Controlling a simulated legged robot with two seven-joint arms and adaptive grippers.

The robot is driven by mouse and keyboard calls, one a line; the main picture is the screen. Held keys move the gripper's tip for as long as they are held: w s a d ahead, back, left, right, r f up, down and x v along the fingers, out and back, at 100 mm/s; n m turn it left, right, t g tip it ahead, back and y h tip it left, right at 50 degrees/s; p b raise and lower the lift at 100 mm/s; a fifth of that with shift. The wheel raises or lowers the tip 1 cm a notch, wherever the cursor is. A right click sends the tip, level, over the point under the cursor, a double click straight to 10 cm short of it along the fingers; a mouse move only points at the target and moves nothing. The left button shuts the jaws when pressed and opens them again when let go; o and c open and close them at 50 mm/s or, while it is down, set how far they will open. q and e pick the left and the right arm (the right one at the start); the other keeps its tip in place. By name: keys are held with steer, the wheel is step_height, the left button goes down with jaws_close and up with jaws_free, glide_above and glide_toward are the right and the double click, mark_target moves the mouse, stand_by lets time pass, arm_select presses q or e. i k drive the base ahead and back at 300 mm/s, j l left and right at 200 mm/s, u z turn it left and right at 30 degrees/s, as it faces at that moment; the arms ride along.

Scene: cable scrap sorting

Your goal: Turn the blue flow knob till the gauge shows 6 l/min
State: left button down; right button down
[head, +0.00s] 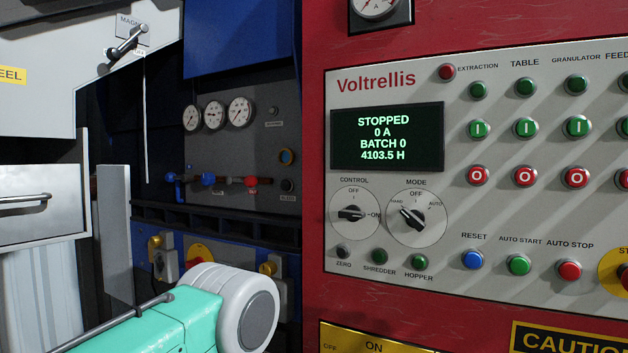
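A blue knob (208,179) sits on a pipe on the recessed grey panel (262,150), left of centre. A red knob (250,181) is to its right, and another blue part (171,178) is at the pipe's left end. Three round white gauges (214,115) are in a row above the pipe. Their scales and needles are too small to read, and I cannot tell which one shows flow. Neither of my grippers is in view. A teal and white link of my arm shows at the bottom, below the panel.
The red cabinet with the Voltrellis control panel (385,85) fills the right side; its display (387,136) reads STOPPED. A grey machine (45,60) with a lever (126,42) is at the left. Yellow fittings (268,267) sit below the recess.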

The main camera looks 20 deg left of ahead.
mark_target(207, 179)
steer(key=u, duration=1.25)
